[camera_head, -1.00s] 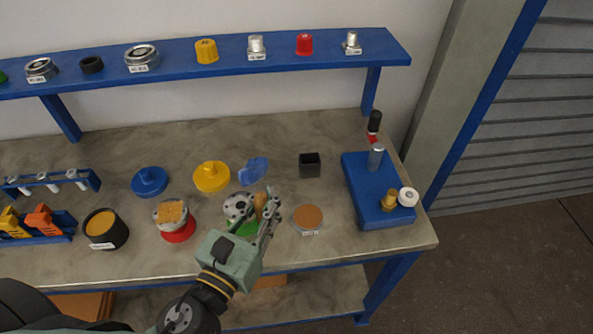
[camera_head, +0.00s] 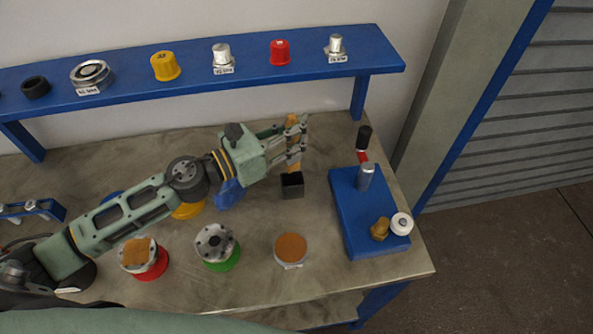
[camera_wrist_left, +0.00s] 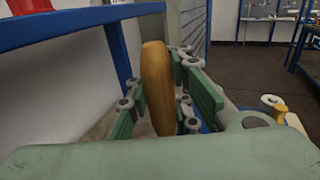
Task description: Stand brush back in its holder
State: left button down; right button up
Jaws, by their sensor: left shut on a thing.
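My left gripper (camera_head: 297,142) is shut on the brush (camera_head: 293,164), which has a tan wooden handle. The handle stands roughly upright between the fingers and fills the middle of the left wrist view (camera_wrist_left: 157,85). The holder (camera_head: 292,190) is a small dark square cup on the bench, open at the top. The brush's lower part shows just above and behind the cup's rim in the head view. I cannot tell whether its lower end is inside the cup or behind it. My right gripper is not in view.
A blue base (camera_head: 350,220) with metal fittings stands right of the holder. A blue shelf (camera_head: 200,79) with caps and fittings runs behind my left arm. A green-based flange (camera_head: 216,245) and a brown-topped disc (camera_head: 291,249) are in front. A blue cloth-like item (camera_head: 229,194) lies left.

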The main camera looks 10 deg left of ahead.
aim_at(297, 159)
pick_arm(q)
jog(key=f, duration=0.4)
jog(key=shift+s+b, duration=0.3)
jog(key=shift+s, duration=0.1)
jog(key=f, duration=0.3)
jog(key=shift+w+f, duration=0.2)
jog(key=shift+f, duration=0.1)
jog(key=shift+s+f, duration=0.1)
jog(key=shift+f, duration=0.35)
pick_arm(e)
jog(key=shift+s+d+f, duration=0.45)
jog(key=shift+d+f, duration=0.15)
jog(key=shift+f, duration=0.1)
pick_arm(q)
jog(key=shift+f, duration=0.1)
jog(key=shift+f+b, duration=0.15)
jog(key=shift+b, duration=0.3)
jog(key=c, duration=1.6)
grip_release()
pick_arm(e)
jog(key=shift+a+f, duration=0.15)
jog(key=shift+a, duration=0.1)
